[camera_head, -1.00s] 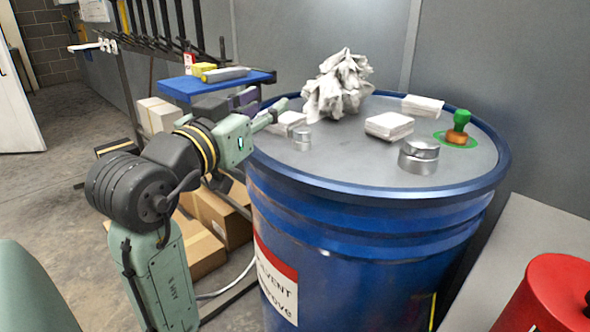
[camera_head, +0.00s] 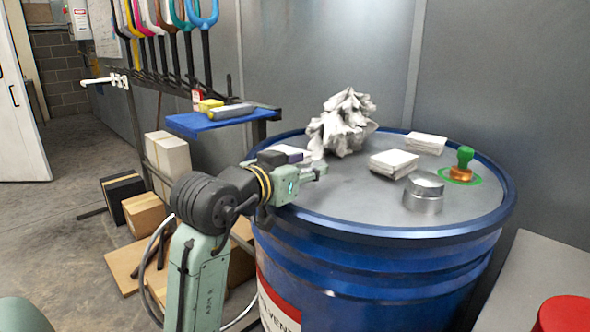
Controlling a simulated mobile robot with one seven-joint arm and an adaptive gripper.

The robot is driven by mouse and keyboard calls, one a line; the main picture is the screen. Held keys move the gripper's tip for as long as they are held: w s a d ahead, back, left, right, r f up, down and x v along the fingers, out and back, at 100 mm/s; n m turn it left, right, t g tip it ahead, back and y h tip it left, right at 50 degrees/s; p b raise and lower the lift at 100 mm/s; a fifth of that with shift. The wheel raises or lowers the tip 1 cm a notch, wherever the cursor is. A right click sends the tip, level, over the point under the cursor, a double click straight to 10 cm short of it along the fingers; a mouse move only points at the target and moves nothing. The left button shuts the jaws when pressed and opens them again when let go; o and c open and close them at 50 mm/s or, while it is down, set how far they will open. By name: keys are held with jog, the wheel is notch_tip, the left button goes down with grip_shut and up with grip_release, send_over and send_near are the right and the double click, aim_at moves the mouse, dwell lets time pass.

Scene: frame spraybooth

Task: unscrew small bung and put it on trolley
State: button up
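A blue drum (camera_head: 365,258) with a grey top fills the right half of the head view. The large silver bung (camera_head: 423,192) stands on the drum top. The small bung is not distinctly visible; my gripper covers the left part of the drum top. My gripper (camera_head: 316,172) is low over that left edge, fingers pointing right. Its fingertips are small and partly hidden, so I cannot tell whether they are open or hold anything. A blue tray-like top (camera_head: 222,119) behind my arm, probably the trolley, carries a yellow block (camera_head: 210,105) and a grey object (camera_head: 232,112).
Crumpled white cloth (camera_head: 341,124), folded white stacks (camera_head: 393,164) (camera_head: 425,143) and a green-handled stamp-like object (camera_head: 463,163) occupy the drum top. A rack with coloured handles (camera_head: 165,45) stands behind the blue tray. Cardboard boxes (camera_head: 144,212) lie on the floor. A red container (camera_head: 565,314) is at lower right.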

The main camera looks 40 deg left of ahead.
jog(key=shift+w, duration=0.25)
jog(key=c, duration=0.8)
jog(key=o, duration=0.8)
